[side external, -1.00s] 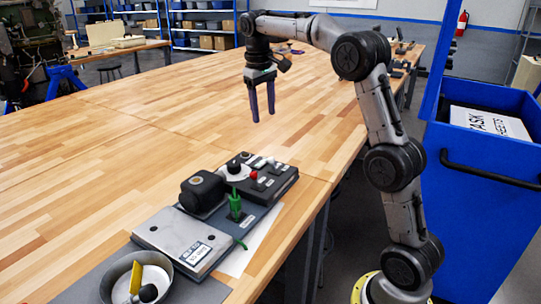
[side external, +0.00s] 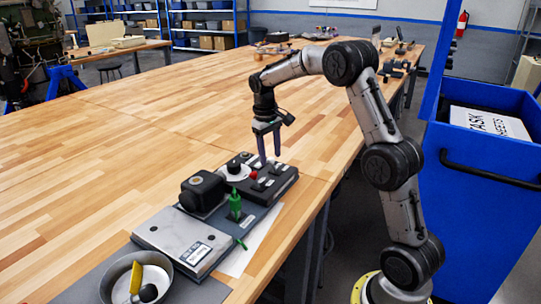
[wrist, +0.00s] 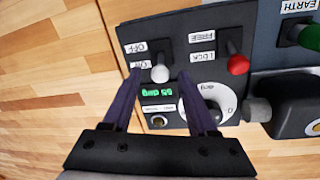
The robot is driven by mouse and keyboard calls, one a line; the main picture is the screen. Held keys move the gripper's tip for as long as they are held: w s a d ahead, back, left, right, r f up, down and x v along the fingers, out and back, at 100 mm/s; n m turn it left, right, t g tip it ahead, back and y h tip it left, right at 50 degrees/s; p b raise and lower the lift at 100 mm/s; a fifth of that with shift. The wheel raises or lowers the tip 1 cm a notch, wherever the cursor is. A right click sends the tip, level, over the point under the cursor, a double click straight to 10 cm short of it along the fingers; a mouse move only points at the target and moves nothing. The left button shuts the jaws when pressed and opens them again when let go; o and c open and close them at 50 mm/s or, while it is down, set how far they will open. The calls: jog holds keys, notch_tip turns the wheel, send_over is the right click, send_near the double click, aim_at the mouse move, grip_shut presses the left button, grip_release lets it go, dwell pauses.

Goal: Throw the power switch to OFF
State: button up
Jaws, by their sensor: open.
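The power switch (wrist: 160,72) is a white-tipped lever on a black control box (wrist: 215,20). It stands beside labels reading OFF and ON, with its white tip toward the ON side. My gripper (wrist: 159,76) is open, with its two purple fingers pointing at the box, one on each side of the white tip in the wrist view. No contact with the lever is visible.
A red-tipped lever (wrist: 238,64), marked FREE and LOCK, stands near the switch. A white dial (wrist: 222,107) and a green display (wrist: 154,93) are close by. A green handle (side external: 235,205), a black block (side external: 202,190) and a round pan (side external: 120,280) stand nearer.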

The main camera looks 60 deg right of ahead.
aim_at(286, 176)
jog(key=shift+f, duration=0.4)
jog(key=shift+c, duration=0.2)
grip_shut()
jog(key=shift+s+r, duration=0.1)
jog(key=shift+s, duration=0.05)
jog(key=t, duration=0.1)
jog(key=s+t, duration=0.1)
jog(key=shift+s+d+r+t, duration=0.15)
jog(key=shift+s+t, duration=0.1)
jog(key=shift+t, duration=0.15)
jog(key=shift+s+m+t, duration=0.15)
jog(key=shift+s+t, duration=0.2)
jog(key=shift+t, duration=0.4)
jog(key=shift+s+m+t, duration=0.15)
jog(key=shift+s+t, duration=0.2)
jog(key=shift+t, duration=0.4)
jog(key=shift+s+f+t, duration=0.25)
jog(key=shift+s+t, duration=0.2)
jog(key=shift+t, duration=0.4)
jog(key=shift+s+f+t, duration=0.2)
jog(key=shift+s+t, duration=0.25)
jog(key=shift+t, duration=0.4)
jog(key=shift+s+f+t, duration=0.15)
jog(key=shift+t, duration=0.25)
